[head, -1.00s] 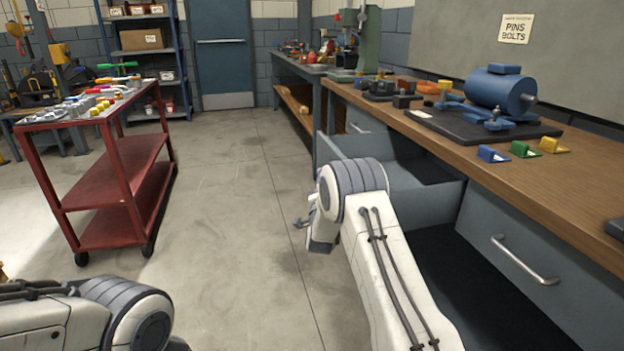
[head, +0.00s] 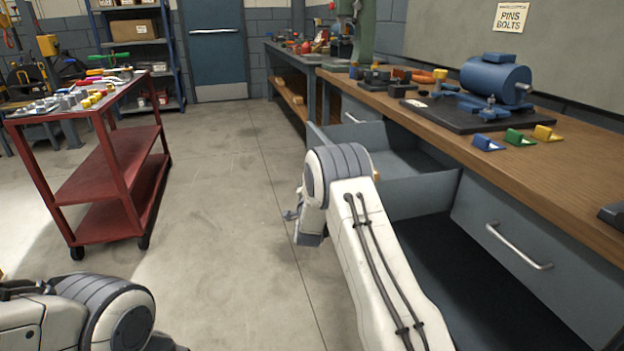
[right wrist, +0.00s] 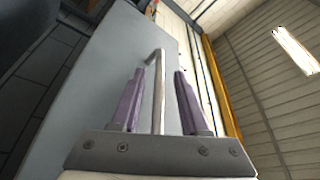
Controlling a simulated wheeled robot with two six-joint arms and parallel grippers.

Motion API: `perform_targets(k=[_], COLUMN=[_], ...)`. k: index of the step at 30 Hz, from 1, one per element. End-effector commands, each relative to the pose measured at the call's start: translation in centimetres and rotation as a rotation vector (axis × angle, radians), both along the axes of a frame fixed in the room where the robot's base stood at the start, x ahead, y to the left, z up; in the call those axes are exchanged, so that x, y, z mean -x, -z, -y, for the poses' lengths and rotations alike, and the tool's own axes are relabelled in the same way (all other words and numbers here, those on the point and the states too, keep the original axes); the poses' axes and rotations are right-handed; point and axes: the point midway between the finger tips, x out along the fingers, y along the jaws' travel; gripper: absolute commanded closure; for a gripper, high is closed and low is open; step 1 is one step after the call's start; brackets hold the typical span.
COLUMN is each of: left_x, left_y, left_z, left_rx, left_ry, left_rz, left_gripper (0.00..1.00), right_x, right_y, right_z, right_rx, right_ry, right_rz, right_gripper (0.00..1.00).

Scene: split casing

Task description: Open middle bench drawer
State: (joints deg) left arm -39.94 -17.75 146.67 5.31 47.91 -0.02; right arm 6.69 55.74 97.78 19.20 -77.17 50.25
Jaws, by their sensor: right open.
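The middle bench drawer (head: 418,197) stands pulled out from the bench, its inside showing. Its front is mostly hidden behind my right arm in the head view. In the right wrist view, the grey drawer front (right wrist: 105,75) fills the left and middle, with its metal bar handle (right wrist: 159,105). My right gripper (right wrist: 159,74) is open, with one purple finger on each side of the bar and gaps showing. The right fingers are hidden in the head view. My left arm shows at the bottom left, but its gripper is out of view.
A closed drawer with a handle (head: 518,246) is nearer on the bench (head: 580,165). A blue motor (head: 495,78) and several coloured blocks stand on the bench top. A red cart (head: 110,165) stands at the left. The floor between is clear.

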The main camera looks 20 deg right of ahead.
Motion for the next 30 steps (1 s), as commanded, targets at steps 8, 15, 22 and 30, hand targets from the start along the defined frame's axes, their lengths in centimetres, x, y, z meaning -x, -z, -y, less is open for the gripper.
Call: perform_targets(k=[8, 15, 22, 30], left_x=[0.0, 0.0, 0.0, 0.0], left_y=[-0.8, -1.1, -1.1, -1.1], left_z=[0.0, 0.0, 0.0, 0.0], left_rx=[0.000, 0.000, 0.000, 0.000], left_ry=[0.000, 0.000, 0.000, 0.000], left_rz=[0.000, 0.000, 0.000, 0.000], left_gripper=[0.50, 0.50, 0.50, 0.50], right_x=[4.5, 7.8, 8.6, 8.5], right_y=[1.0, 1.7, 1.9, 1.9], right_z=[-2.3, -3.8, -4.2, -4.2], right_rx=[0.000, 0.001, 0.002, 0.002], right_ry=[-0.002, -0.001, 0.000, 0.000], right_rz=[-0.003, 0.001, 0.004, 0.003], right_gripper=[0.55, 0.55, 0.55, 0.55])
